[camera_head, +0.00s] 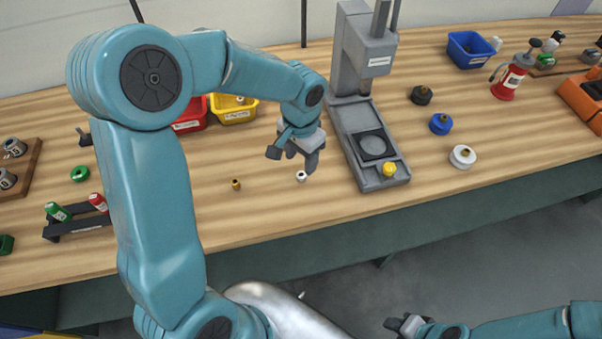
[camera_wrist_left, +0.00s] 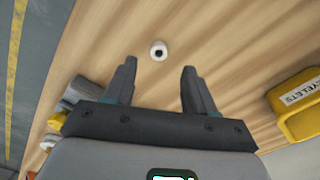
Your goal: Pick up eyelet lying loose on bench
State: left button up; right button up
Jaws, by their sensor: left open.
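A small white eyelet (camera_head: 301,176) with a dark hole lies loose on the wooden bench. It also shows in the left wrist view (camera_wrist_left: 159,50), just beyond the fingertips and roughly centred between them. My left gripper (camera_head: 292,157) is open and empty, pointing down above the bench close to the eyelet, not touching it in the wrist view. Its two spread fingers (camera_wrist_left: 159,69) show in the wrist view. My right gripper (camera_head: 398,323) shows at the bottom edge, away from the bench; its jaws are too unclear to read.
A small brass piece (camera_head: 236,184) lies left of the eyelet. The grey press stand (camera_head: 378,165) with a yellow knob is close on the right. A yellow bin (camera_head: 235,112), labelled EYELETS in the wrist view (camera_wrist_left: 297,106), and a red bin (camera_head: 191,117) stand behind.

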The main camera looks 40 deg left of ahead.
aim_at(302, 174)
pick_arm(q)
notch_tip(302, 174, down, 6)
jog(key=shift+r+p, duration=0.15)
jog(key=shift+p, duration=0.25)
jog(key=shift+d, duration=0.1)
grip_shut()
